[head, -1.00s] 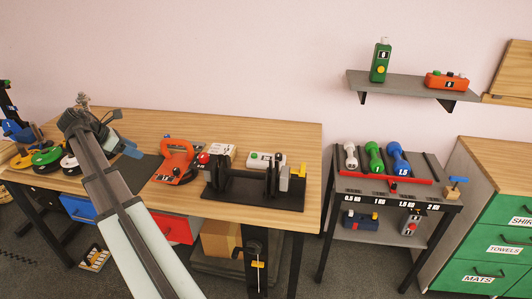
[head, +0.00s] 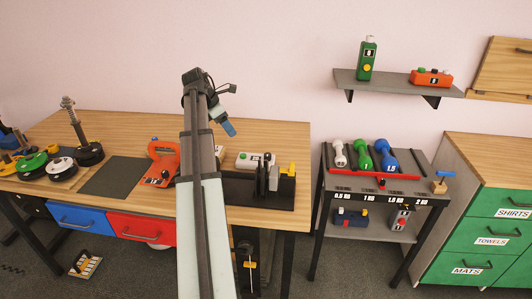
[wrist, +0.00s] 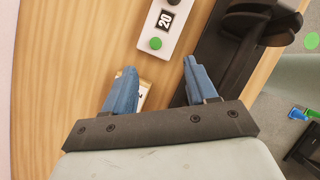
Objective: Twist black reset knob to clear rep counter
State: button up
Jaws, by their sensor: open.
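A white counter box (head: 250,161) with a green button lies on the workbench behind the black dumbbell stand. The wrist view shows it (wrist: 163,25) just beyond my fingers, with a "20" display, the green button and a dark knob (wrist: 174,3) cut by the top edge. My gripper (head: 231,129) is above the bench near this box; its blue fingers (wrist: 158,68) are open and empty, apart from the box. An orange box (head: 431,77) with dark and green tops and a green box (head: 367,60) with a yellow button stand on the wall shelf.
The black stand (head: 268,190) holds a dumbbell at the bench's right. An orange kettlebell-like device (head: 162,163) and weight plates (head: 61,168) are left. My arm hides part of the bench middle. A rack (head: 385,193) with dumbbells stands right of the bench.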

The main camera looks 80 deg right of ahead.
jog(key=m, duration=0.1)
send_near(267, 154)
jog(key=shift+y, duration=0.3)
jog(key=x, duration=0.8)
jog(key=shift+s+d+f, duration=0.15)
jog(key=shift+s+f, duration=0.05)
jog(key=c, duration=1.1)
jog(key=shift+o, duration=0.2)
